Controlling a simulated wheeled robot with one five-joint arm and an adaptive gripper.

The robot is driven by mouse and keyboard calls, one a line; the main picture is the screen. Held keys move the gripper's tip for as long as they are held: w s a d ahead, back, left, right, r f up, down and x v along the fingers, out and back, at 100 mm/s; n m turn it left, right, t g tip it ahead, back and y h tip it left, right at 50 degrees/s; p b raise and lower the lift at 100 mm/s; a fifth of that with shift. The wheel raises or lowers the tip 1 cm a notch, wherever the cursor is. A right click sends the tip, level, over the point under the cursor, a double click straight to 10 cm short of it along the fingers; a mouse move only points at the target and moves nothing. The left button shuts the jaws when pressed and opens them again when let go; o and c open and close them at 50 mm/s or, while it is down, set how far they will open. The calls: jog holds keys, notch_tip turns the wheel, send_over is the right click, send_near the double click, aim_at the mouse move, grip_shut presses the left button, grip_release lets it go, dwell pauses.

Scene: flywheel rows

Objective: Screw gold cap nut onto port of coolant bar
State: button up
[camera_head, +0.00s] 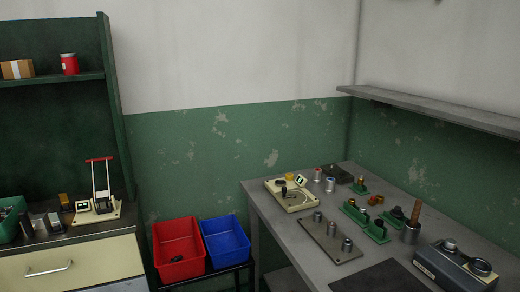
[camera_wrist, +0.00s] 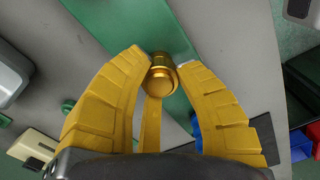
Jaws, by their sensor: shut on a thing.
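My gripper (camera_wrist: 165,66) shows in the wrist view with its yellow fingers closed around the gold cap nut (camera_wrist: 161,80). The nut is a shiny gold cylinder with a wider round end facing the camera, held between the fingertips. A flat green strip (camera_wrist: 118,17) lies behind the nut; I cannot tell whether they touch. My gripper does not show in the head view. I cannot clearly pick out the coolant bar or its port in either view.
In the head view, the grey table (camera_head: 275,222) carries a beige fixture (camera_head: 291,204), a plate with metal cylinders (camera_head: 322,244), several green holders and a boxy device (camera_head: 447,268). A red bin (camera_head: 178,270) and a blue bin (camera_head: 226,250) stand left of it.

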jog(key=m, duration=0.4)
jog(key=shift+m, duration=0.3)
jog(key=shift+f+m, duration=0.1)
jog(key=shift+m, duration=2.5)
jog(key=m, duration=0.2)
jog(key=shift+m, duration=1.5)
